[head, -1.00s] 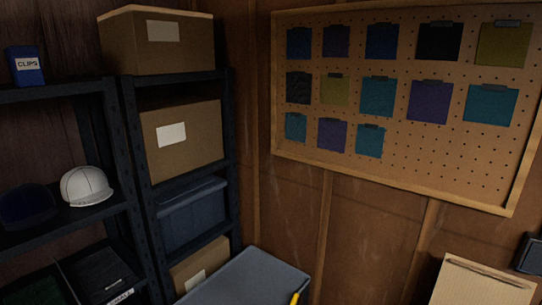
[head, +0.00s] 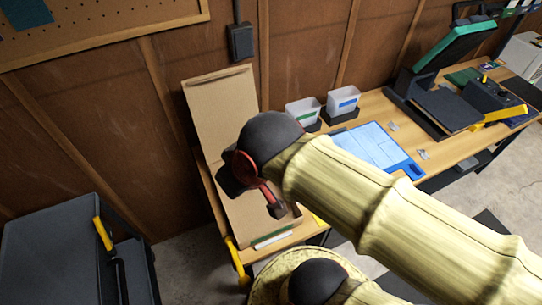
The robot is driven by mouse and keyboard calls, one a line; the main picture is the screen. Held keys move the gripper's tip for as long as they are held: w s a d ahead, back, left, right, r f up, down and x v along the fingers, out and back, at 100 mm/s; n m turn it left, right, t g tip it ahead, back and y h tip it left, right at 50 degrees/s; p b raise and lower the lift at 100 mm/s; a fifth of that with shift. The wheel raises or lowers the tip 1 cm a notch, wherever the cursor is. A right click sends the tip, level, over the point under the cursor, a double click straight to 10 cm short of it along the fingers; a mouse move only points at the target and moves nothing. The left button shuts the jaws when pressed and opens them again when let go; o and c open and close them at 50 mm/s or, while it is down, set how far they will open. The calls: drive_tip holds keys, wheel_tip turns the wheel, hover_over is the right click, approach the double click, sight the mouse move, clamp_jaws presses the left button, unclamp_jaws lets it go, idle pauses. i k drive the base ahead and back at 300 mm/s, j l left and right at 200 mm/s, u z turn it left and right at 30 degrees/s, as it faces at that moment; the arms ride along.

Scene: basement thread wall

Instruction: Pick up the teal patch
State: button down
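A teal patch (head: 25,14) hangs on the pegboard (head: 110,30) at the top left, cut off by the picture edge. A dark green flat piece (head: 462,77) lies at the far right of the bench; I cannot tell if it is a patch. My gripper (head: 274,206) hangs in front of the open cardboard box (head: 222,105) at the left end of the bench. It is small and dark, partly hidden by my arm's red-ringed wrist. I cannot see its fingers clearly, and no held thing shows.
The wooden bench (head: 385,103) carries a white bin with a green label (head: 302,112), one with a blue label (head: 343,101), a blue-edged mat (head: 375,145) and a heat press (head: 445,85). A dark cart (head: 50,250) stands at lower left. Bare floor shows between cart and bench.

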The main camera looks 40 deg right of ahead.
sight(493, 64)
drive_tip(key=z, duration=0.65)
drive_tip(key=k, duration=0.25)
drive_tip(key=k+l, duration=0.15)
drive_tip(key=l, duration=0.2)
drive_tip(key=k+l+z, duration=0.1)
drive_tip(key=l, duration=0.25)
drive_tip(key=k+l, duration=0.1)
drive_tip(key=l, duration=0.3)
drive_tip(key=k+l, duration=0.15)
drive_tip(key=l, duration=0.2)
drive_tip(key=k+l+z, duration=0.1)
drive_tip(key=l, duration=0.25)
drive_tip(key=l+z, duration=0.1)
drive_tip(key=l, duration=0.5)
drive_tip(key=l+z, duration=0.1)
drive_tip(key=l, duration=0.45)
drive_tip(key=l+z, duration=0.1)
drive_tip(key=l, duration=0.5)
drive_tip(key=i+l+z, duration=0.1)
drive_tip(key=l, duration=0.45)
drive_tip(key=i+l+z, duration=0.1)
drive_tip(key=l, duration=0.5)
drive_tip(key=i+l+z, duration=0.1)
drive_tip(key=l, duration=0.45)
drive_tip(key=i+l+z, duration=0.1)
drive_tip(key=l, duration=0.5)
drive_tip(key=i+l+z, duration=0.1)
drive_tip(key=l, duration=0.45)
drive_tip(key=i, duration=0.05)
